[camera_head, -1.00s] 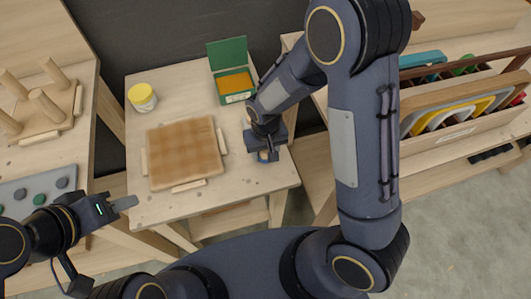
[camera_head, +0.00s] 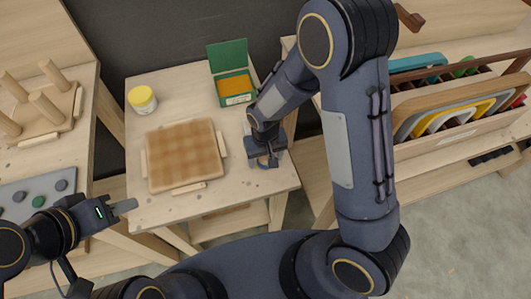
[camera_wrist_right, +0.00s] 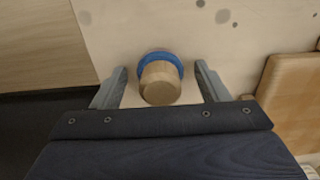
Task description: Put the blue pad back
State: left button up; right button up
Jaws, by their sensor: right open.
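The blue pad (camera_wrist_right: 144,58) is a round blue disc with a wooden knob (camera_wrist_right: 160,82), on the pale table in the right wrist view. My right gripper (camera_wrist_right: 163,80) is open, with one finger on each side of the knob and gaps showing on both sides. In the head view my right gripper (camera_head: 268,160) is low at the table's right side and mostly hides the pad. My left gripper (camera_head: 130,205) is over the table's front left corner, seen side-on; its jaw opening cannot be made out.
A wooden board (camera_head: 182,155) lies between stops on the table (camera_head: 205,92). A yellow-lidded jar (camera_head: 142,99) and an open green box (camera_head: 232,75) stand behind it. A grey panel with round pieces (camera_head: 38,200) is at left, a rack of coloured forms (camera_head: 450,115) at right.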

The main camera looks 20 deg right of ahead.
notch_tip(320, 180, up, 11)
jog(key=shift+r+p, duration=0.2)
jog(key=shift+p, duration=0.1)
jog(key=s+d+r+m+t+y, duration=0.1)
jog(key=s+d+r+t+y, duration=0.1)
jog(key=s+d+r, duration=0.2)
jog(key=s+d+r+m+t+y, duration=0.1)
jog(key=s+d+r+t, duration=0.2)
jog(key=s+d+r, duration=0.2)
jog(key=s+r, duration=0.3)
jog(key=s, duration=0.4)
jog(key=shift+t+y, duration=0.3)
jog(key=shift+y, duration=0.1)
jog(key=shift+d, duration=0.1)
jog(key=shift+c, duration=0.5)
